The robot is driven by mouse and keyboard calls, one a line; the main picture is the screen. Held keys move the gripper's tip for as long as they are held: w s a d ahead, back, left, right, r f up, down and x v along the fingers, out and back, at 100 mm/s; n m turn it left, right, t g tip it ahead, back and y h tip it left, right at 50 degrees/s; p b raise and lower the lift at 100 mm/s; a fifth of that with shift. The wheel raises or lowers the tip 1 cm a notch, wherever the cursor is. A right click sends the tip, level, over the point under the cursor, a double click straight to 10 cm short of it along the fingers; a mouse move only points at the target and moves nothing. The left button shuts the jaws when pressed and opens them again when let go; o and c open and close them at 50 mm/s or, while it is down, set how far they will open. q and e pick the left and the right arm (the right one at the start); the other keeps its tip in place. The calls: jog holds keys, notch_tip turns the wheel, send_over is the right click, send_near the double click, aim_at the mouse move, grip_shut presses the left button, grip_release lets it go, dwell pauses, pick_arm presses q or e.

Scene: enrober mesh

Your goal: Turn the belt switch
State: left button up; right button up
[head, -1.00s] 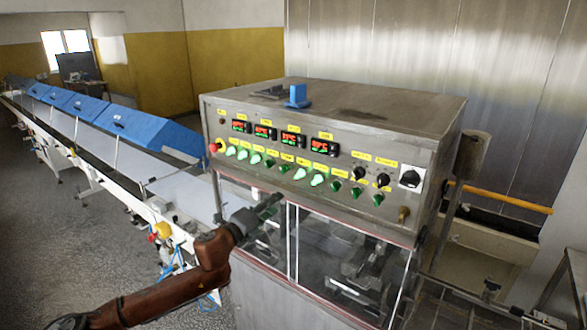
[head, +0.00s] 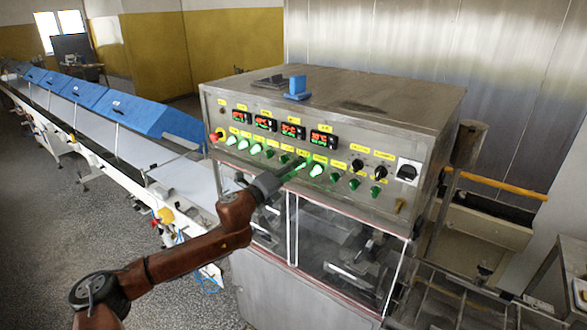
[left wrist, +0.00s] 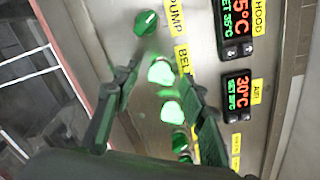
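The belt switch (head: 316,170) is a lit, bright green knob in the row along the front of the steel control box. In the left wrist view the belt switch (left wrist: 161,72) is beside a yellow label starting "BEL". My right gripper is in neither view.
A dark green pump switch (left wrist: 146,22) neighbours the belt switch, and another lit green knob (left wrist: 171,112) is on its other side. Red-digit temperature displays (head: 324,140) sit above the row. A conveyor with blue covers (head: 138,112) runs off left.

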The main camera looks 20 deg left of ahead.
pick_arm(q)
grip_shut()
dwell(0.4)
jog(key=shift+n, duration=0.3)
jog(key=shift+n+p, duration=2.5)
jog(key=shift+n, duration=3.1)
grip_release()
